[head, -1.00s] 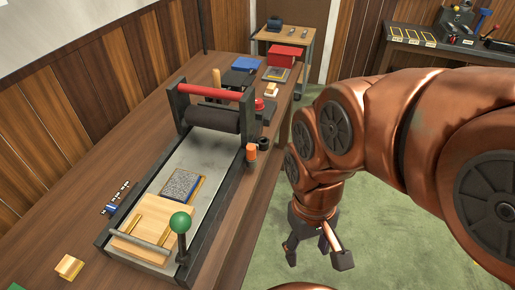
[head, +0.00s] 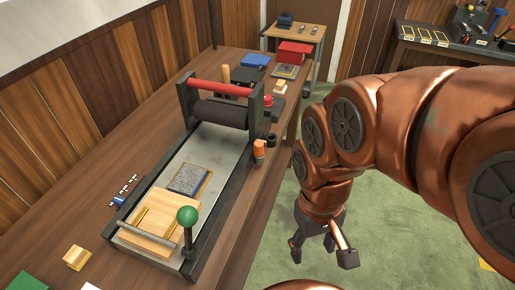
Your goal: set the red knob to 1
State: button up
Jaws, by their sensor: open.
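The roller press (head: 210,160) has a red crossbar (head: 222,88), a green ball lever (head: 187,215) and an orange-topped part (head: 260,148). A red box (head: 294,52) and a blue box (head: 256,61) lie farther back on the wooden bench (head: 95,205).

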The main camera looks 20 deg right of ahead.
aim_at(268, 102)
jog(key=z, duration=0.05)
jog(key=k, duration=0.5)
jog(key=z, duration=1.3)
jog(key=i, duration=0.9)
jog(key=u, duration=2.1)
jog(key=i, duration=0.5)
